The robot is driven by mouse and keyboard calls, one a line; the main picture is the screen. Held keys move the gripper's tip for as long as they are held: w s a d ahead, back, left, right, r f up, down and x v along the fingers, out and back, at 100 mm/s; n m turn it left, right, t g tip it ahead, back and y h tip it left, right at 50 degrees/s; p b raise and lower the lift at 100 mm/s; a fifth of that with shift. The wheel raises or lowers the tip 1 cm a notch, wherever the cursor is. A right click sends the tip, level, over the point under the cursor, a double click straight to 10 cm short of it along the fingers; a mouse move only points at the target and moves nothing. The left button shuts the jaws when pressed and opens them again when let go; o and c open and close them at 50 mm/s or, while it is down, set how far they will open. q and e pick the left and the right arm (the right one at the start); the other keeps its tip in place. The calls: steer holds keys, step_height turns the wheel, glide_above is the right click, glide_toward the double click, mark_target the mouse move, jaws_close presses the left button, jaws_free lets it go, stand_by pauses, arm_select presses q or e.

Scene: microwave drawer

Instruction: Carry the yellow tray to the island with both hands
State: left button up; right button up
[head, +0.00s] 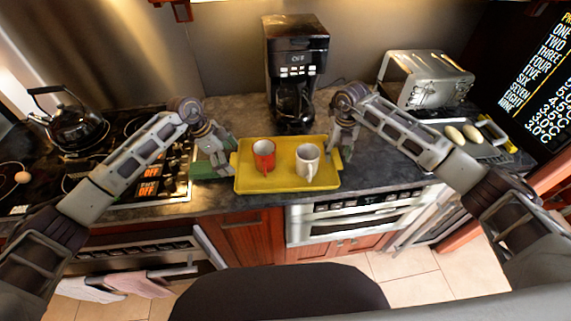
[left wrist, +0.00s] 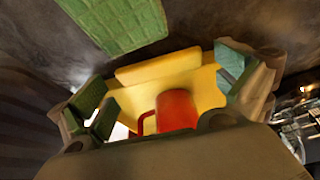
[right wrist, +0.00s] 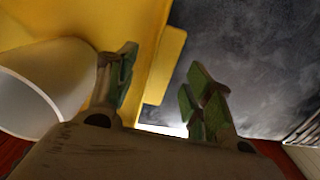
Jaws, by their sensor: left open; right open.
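The yellow tray (head: 285,182) lies on the dark counter, with a red mug (head: 264,155) and a white mug (head: 307,162) upright on it. My left gripper (head: 224,158) is open at the tray's left end. In the left wrist view, the tray's end tab (left wrist: 155,68) and the red mug (left wrist: 176,110) appear between its spread fingers. My right gripper (head: 340,148) is open at the tray's right end. In the right wrist view, the right tab (right wrist: 165,65) shows between its fingers, beside the white mug (right wrist: 40,90). Contact cannot be told.
A green textured pad (head: 207,169) lies just left of the tray. A coffee maker (head: 295,70) stands behind the tray. A stove with a kettle (head: 72,122) is at left. A toaster (head: 425,78) and a dark board with pale oval items (head: 455,135) are at right.

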arm_select(q)
steer(key=shift+d+f, duration=0.25)
steer(key=shift+f, duration=0.45)
arm_select(e)
steer(key=shift+f, duration=0.75)
arm_select(q)
steer(key=shift+c, duration=0.4)
arm_select(e)
steer(key=shift+c, duration=0.4)
arm_select(q)
steer(key=c, duration=1)
arm_select(e)
steer(key=c, duration=1)
jaws_close()
steer(key=shift+r, duration=0.1)
